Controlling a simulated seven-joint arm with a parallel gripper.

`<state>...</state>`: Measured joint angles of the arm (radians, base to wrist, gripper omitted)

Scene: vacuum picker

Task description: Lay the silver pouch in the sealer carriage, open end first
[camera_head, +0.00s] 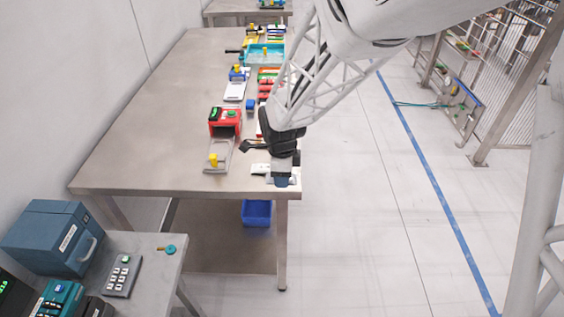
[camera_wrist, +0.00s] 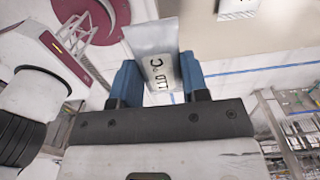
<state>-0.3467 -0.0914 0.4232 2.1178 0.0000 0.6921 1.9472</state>
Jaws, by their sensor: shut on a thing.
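The silver pouch (camera_wrist: 152,42) is in my gripper (camera_wrist: 160,78), between its two blue fingers in the wrist view. It is a flat grey sheet with dark print that looks like "110 °C", and it sticks out past the fingertips. Which end is open cannot be told. In the head view my gripper (camera_head: 282,180) is at the table's near right corner; the pouch is mostly hidden there. The red sealer (camera_head: 225,122) stands on the table to the left of my gripper and farther back. Its grey carriage (camera_head: 218,150), with a yellow knob, lies in front of it, apart from my gripper.
A small white piece (camera_head: 259,169) lies on the table beside my gripper. Behind the sealer are a white tray (camera_head: 234,91), several coloured items and a teal tray (camera_head: 248,61). A blue bin (camera_head: 257,213) sits below. The table's left half (camera_head: 150,110) is clear.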

